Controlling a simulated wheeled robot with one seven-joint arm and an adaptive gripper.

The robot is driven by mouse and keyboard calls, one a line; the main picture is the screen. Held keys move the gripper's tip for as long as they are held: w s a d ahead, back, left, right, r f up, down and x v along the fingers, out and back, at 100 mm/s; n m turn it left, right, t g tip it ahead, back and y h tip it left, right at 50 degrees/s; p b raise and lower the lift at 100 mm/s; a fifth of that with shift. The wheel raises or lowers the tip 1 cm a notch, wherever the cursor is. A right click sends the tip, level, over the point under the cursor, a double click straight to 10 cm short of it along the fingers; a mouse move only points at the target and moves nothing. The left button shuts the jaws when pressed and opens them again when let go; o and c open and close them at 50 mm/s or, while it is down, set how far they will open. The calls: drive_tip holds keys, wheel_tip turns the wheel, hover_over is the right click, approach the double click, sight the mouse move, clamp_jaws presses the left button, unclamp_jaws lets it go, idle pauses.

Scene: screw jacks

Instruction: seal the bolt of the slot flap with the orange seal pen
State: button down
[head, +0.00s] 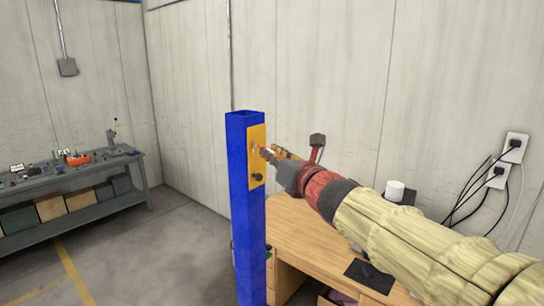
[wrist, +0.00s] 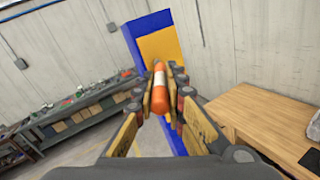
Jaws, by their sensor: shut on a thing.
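A blue post (head: 246,225) stands upright in the middle of the head view. The yellow slot flap (head: 254,163) is on its side; the flap also shows in the wrist view (wrist: 160,46). A small light spot, perhaps the bolt (head: 254,148), is on its upper part, and a dark round knob (head: 257,178) is low on it. My gripper (head: 268,154) is at the flap's right side, at about the height of the upper spot. It is shut on the orange seal pen (wrist: 160,92), which has a white band and points toward the flap. The pen's tip contact cannot be told.
A wooden desk (head: 310,235) stands behind and right of the post, with a white cup-like item (head: 395,190) on it. A grey workbench (head: 70,180) with tools is at the left. Cables hang from wall sockets (head: 516,145) at the right. The floor left of the post is clear.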

drive_tip(key=shift+w+a+b, duration=0.3)
drive_tip(key=shift+a+b, duration=0.05)
drive_tip(key=shift+b, duration=0.2)
idle(1.2)
drive_tip(key=shift+s, duration=0.1)
drive_tip(key=v, duration=0.6)
drive_tip(key=shift+s+d, duration=0.2)
drive_tip(key=shift+s, duration=0.15)
idle(0.5)
